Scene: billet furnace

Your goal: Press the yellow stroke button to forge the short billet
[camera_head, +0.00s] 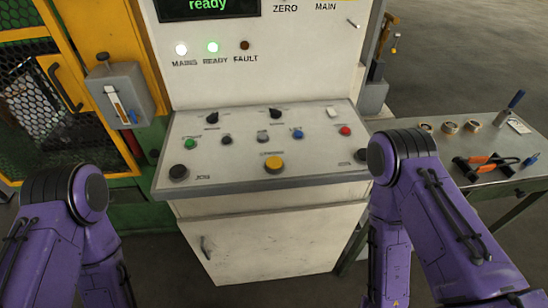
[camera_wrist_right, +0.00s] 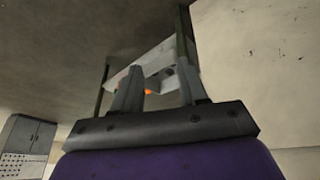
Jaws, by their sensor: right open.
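In the head view the yellow stroke button (camera_head: 273,162) is a round cap at the front middle of the sloped control panel (camera_head: 235,180). Nothing covers or touches it. Both my purple arms reach down on either side of the panel, and neither gripper shows in this view. In the right wrist view my right gripper (camera_wrist_right: 158,90) is open, its two grey fingers apart. Nothing is visibly held between them. A side table shows beyond the fingers, with something orange on it. The short billet cannot be made out in either view.
Other buttons and knobs surround the yellow one, including green (camera_head: 190,143), blue (camera_head: 297,134), red (camera_head: 345,131) and a large black one (camera_head: 179,172). A tool table (camera_head: 475,180) stands at right; a yellow-framed mesh guard is left.

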